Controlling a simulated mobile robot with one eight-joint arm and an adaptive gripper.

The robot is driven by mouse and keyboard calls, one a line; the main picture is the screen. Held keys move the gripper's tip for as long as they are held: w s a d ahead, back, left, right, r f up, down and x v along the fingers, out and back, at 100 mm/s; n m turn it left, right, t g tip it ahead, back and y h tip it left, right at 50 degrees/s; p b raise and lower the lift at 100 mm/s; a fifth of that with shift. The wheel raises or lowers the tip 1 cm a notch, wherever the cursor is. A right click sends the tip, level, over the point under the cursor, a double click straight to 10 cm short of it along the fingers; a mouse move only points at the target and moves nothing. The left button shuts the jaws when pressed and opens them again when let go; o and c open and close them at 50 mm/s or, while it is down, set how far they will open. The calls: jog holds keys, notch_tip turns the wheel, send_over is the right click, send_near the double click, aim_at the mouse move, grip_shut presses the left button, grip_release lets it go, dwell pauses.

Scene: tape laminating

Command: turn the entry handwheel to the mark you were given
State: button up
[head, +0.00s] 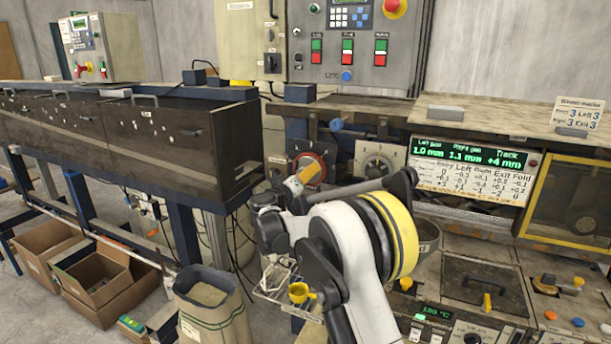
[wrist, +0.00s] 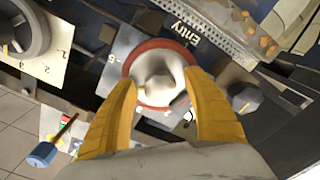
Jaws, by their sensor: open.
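The entry handwheel (wrist: 160,78) has a red rim and a pale grey hub, on a plate labelled "Entry" in the wrist view. In the head view its red rim (head: 325,160) shows partly behind my gripper (head: 312,170). My gripper's two yellow fingers (wrist: 163,82) are spread apart, one on each side of the wheel's lower half. They overlap the rim in the wrist view; I cannot tell whether they touch it. Nothing is held between them. The scale on the plate is partly hidden by the fingers, and I cannot read the wheel's setting.
A second, grey handwheel (head: 375,165) is right of the entry wheel. A display (head: 468,155) reads 1.0 mm, 1.1 mm and +4 mm above a white settings table (head: 465,181). A dark knob (wrist: 245,98) sits close beside the entry wheel. A sack (head: 212,310) stands below.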

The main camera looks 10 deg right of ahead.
jog(key=c, duration=1.2)
jog(key=shift+o, duration=0.2)
jog(key=shift+n, duration=0.3)
jog(key=n, duration=0.3)
jog(key=shift+r+n+b, duration=0.1)
jog(key=shift+n+b, duration=0.2)
jog(key=shift+n, duration=1.7)
